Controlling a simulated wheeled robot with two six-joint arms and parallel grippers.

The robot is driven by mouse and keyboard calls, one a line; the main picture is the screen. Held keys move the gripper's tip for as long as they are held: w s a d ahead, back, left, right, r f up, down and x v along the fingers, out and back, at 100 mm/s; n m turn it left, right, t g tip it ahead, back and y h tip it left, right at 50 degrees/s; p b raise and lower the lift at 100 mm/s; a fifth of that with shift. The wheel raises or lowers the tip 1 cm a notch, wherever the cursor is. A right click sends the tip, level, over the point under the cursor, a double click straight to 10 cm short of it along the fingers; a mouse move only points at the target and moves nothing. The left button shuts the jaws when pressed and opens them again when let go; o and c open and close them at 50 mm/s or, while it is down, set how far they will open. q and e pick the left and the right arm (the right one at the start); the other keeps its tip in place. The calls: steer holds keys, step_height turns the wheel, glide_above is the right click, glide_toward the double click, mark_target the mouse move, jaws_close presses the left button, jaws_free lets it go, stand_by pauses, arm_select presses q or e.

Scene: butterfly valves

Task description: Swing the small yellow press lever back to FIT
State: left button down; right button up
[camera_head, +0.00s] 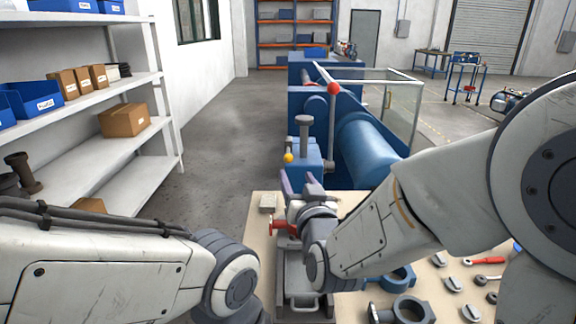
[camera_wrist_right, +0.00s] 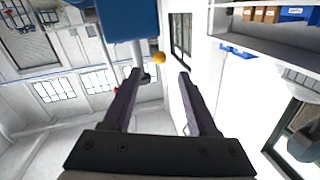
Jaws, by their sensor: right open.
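The small yellow press lever shows as a yellow ball knob (camera_head: 288,157) at the left side of the blue press (camera_head: 308,160). A short grey rod rises behind the knob. My right gripper (camera_head: 298,180) is open and empty, just in front of and below the knob in the head view. In the right wrist view the yellow knob (camera_wrist_right: 159,57) appears between and beyond the open fingertips (camera_wrist_right: 160,74), apart from them. No FIT mark is readable. My left arm comes in at the lower left, but its gripper is out of view.
A taller red-knobbed lever (camera_head: 333,88) stands close right of the press. A blue cylinder (camera_head: 370,150) and a clear guard frame lie beyond. The workbench (camera_head: 345,204) holds blue valve rings, small grey parts and a red-handled tool. Shelving (camera_head: 150,75) stands left; floor between is clear.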

mark_target(289, 161)
steer(key=w, duration=0.2)
steer(key=w+a+p, duration=0.1)
steer(key=w, duration=0.2)
steer(key=w+p, duration=0.1)
steer(key=w, duration=0.2)
steer(key=shift+w+a+r, duration=0.1)
steer(key=shift+w+a, duration=0.05)
steer(key=shift+a, duration=0.15)
steer(key=shift+w+a, duration=0.15)
steer(key=shift+w, duration=0.6)
jaws_close()
stand_by(0.3)
